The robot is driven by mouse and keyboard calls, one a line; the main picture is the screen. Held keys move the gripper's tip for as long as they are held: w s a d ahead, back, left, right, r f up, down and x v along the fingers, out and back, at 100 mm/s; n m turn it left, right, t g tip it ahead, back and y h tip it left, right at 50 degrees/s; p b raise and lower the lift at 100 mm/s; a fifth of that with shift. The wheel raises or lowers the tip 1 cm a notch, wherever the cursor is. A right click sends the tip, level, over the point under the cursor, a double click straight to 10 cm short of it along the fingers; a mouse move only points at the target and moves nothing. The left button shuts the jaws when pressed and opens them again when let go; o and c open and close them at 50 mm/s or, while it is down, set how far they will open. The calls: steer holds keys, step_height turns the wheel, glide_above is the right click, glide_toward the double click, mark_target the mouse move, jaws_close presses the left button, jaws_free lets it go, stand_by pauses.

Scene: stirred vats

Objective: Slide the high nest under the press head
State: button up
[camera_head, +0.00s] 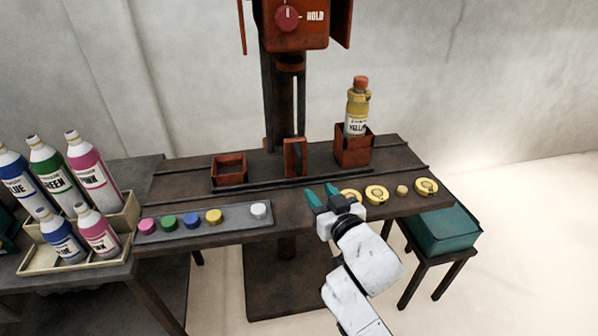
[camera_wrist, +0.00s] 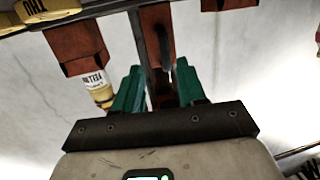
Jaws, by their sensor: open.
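The high nest (camera_head: 353,151) is a tall dark-red box at the right of the dark table, holding an upright yellow-labelled bottle (camera_head: 357,108) with an orange cap. In the wrist view, the nest (camera_wrist: 78,45) and bottle (camera_wrist: 98,88) appear inverted, left of the fingers. The press head (camera_head: 290,62) hangs above the middle, left of the high nest. Below it stands an upright red handle (camera_head: 294,158), seen beyond the fingers in the wrist view. My gripper (camera_head: 322,195), with teal fingers, is open and empty by the table's front, apart from the nest.
A low red nest (camera_head: 229,171) sits left of the handle. Rails run along the table. A strip with coloured buttons (camera_head: 205,224) is at front left, yellow discs (camera_head: 377,194) at front right. Bottles fill a tray (camera_head: 75,257) at left. A teal box (camera_head: 444,229) stands on a stool.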

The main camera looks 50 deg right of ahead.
mark_target(300, 161)
steer(key=shift+t, duration=0.8)
steer(key=x, duration=0.4)
steer(key=r+p+x, duration=0.1)
steer(key=x, duration=0.3)
steer(key=r+p+x, duration=0.1)
steer(key=x, duration=0.2)
steer(key=shift+w+d, duration=0.1)
steer(key=shift+w, duration=0.3)
steer(key=shift+c, duration=0.5)
jaws_close()
